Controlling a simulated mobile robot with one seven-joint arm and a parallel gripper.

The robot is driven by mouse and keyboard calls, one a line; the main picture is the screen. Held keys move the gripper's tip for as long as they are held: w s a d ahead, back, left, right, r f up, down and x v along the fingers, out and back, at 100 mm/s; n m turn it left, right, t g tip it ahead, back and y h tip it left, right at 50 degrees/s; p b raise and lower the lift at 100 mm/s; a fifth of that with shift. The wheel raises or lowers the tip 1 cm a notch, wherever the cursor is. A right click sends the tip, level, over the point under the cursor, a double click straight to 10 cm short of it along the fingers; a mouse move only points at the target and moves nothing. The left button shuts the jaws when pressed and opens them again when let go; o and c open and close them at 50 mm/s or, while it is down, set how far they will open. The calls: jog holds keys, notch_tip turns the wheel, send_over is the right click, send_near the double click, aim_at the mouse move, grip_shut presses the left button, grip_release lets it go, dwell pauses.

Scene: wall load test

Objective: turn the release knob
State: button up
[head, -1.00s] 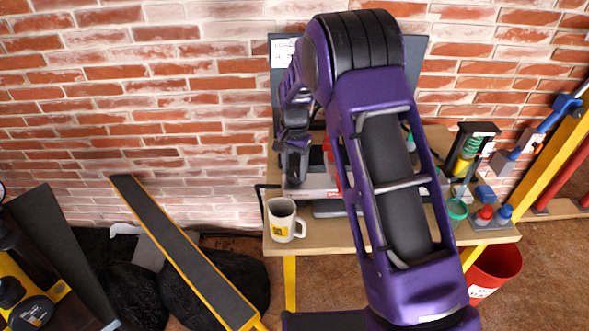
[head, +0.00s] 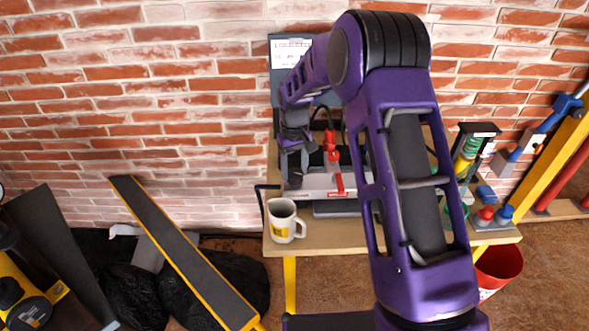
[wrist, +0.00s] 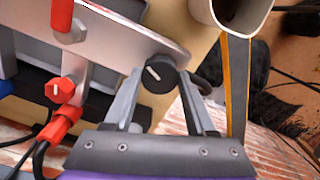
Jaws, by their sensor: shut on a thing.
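A black knob (wrist: 158,74) with a white pointer line sits at the end of a silver metal bar (wrist: 105,35) in the wrist view. My gripper (wrist: 160,76) has one finger on each side of this knob and is shut on it. The white line slants across the knob's face. In the head view, my gripper (head: 292,178) is at the left end of the silver device (head: 318,183) on the bench, and the knob is hidden there.
A white mug (head: 283,222) stands on the bench close to my gripper, also near it in the wrist view (wrist: 232,12). Red clamps with cables (head: 330,145) rise behind the device. A spring stand (head: 468,150) is at the right. A brick wall is behind.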

aim_at(294, 172)
jog(key=n, duration=0.4)
jog(key=shift+r+n, duration=0.1)
jog(key=shift+n, duration=0.2)
dwell(0.4)
jog(key=o, duration=1.4)
jog(key=shift+c, duration=0.2)
notch_tip(294, 172, up, 17)
jog(key=p, duration=0.1)
jog(key=shift+r, duration=0.2)
